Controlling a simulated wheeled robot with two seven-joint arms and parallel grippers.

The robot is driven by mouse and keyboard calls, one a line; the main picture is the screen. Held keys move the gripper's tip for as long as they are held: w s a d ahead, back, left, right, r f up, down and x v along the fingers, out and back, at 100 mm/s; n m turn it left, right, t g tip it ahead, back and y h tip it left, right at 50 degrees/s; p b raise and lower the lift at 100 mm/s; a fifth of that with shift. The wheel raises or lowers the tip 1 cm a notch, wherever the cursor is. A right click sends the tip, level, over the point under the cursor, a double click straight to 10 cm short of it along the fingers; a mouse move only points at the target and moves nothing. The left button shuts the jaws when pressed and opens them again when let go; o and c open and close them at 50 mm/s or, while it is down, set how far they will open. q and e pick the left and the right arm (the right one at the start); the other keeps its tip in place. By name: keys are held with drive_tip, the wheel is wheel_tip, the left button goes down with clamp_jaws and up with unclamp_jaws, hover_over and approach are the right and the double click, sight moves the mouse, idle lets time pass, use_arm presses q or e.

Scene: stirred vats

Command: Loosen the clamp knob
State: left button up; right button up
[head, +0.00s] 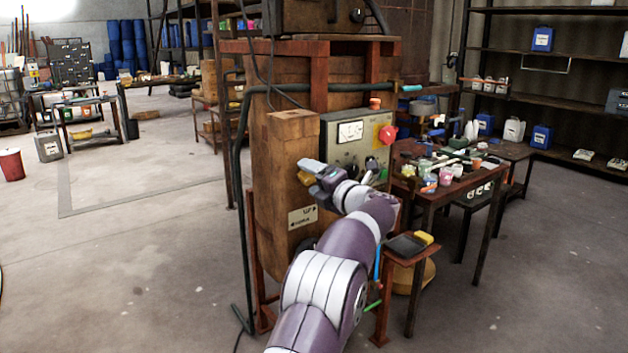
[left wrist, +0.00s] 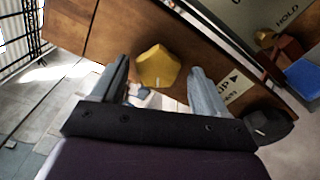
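The clamp knob is a yellow, faceted knob on the wooden side of the vat stand. In the left wrist view the knob (left wrist: 158,67) shows between the two fingertips of my left gripper (left wrist: 160,66), with a gap on each side. In the head view the knob (head: 304,178) is partly hidden behind my left gripper (head: 315,174), whose fingers point left at it. The left gripper is open and holds nothing. Whether the knob lies fully between the fingers in depth is hard to tell. My right gripper is not in view.
An arrow label (head: 303,216) is on the wood below the knob. A grey control box (head: 345,150) with a gauge and a red knob (head: 387,134) is close to the right. A small side table (head: 408,256) stands right of my arm.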

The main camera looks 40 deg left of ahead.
use_arm(q)
drive_tip(key=b+v, duration=0.1)
drive_tip(key=v, duration=1.1)
drive_tip(key=shift+d, duration=0.35)
drive_tip(key=shift+s, duration=0.1)
